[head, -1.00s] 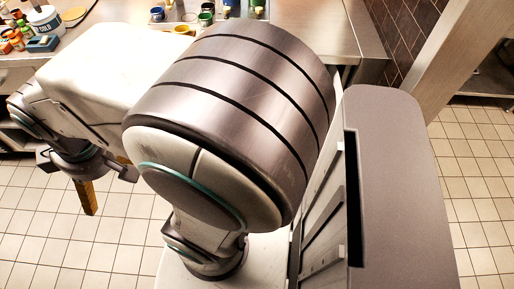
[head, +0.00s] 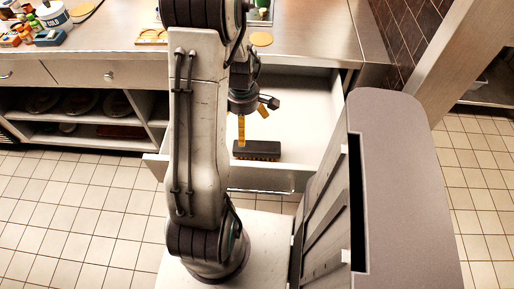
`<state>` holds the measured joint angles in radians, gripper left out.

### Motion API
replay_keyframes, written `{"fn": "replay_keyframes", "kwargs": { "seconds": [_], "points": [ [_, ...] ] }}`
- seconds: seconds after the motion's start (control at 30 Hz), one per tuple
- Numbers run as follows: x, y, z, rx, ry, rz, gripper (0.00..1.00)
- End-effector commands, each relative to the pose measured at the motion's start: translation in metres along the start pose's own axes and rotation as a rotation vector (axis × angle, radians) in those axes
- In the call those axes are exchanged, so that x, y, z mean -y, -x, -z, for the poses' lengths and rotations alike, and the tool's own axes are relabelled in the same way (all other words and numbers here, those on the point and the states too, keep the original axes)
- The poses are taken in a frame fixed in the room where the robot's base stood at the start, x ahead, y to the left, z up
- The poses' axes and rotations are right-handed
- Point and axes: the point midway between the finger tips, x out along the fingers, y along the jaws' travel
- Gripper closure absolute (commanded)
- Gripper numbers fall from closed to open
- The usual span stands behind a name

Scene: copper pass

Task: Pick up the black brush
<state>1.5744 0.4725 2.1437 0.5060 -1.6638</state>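The black brush (head: 256,150) lies in an open white drawer (head: 305,125), close to the drawer's front wall. It is a dark block with a lighter, brownish lower edge. My gripper (head: 252,126) points down over the drawer, just above and behind the brush in the head view. Its two yellow-orange fingers are spread apart with nothing between them. The left fingertip comes close to the brush's top left end; whether it touches cannot be told. My arm hides the left part of the drawer.
A steel counter (head: 310,40) runs behind and above the drawer. Open shelves (head: 85,118) with dishes are at the left. The tiled floor (head: 80,205) at the left is clear.

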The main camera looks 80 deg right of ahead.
Motion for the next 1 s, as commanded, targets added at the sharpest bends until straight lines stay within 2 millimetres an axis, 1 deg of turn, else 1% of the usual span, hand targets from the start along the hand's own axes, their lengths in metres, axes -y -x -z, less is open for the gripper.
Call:
{"fn": "replay_keyframes", "kwargs": {
  "seconds": [0.03,0.1,0.2,0.3,0.63,0.9,1.0],
  "points": [
    [0.000,-0.007,-0.013,0.000,-0.005,0.007,0.00],
    [0.000,-0.014,-0.025,-0.001,-0.001,0.013,0.00],
    [0.001,-0.021,-0.036,-0.002,0.004,0.019,0.00],
    [0.001,-0.028,-0.040,-0.002,0.007,0.021,0.00],
    [0.002,-0.053,-0.038,-0.003,0.010,0.023,0.00],
    [0.003,-0.084,-0.033,-0.003,0.008,0.023,0.00],
    [0.003,-0.091,-0.033,-0.002,0.009,0.021,0.00]
  ]
}}
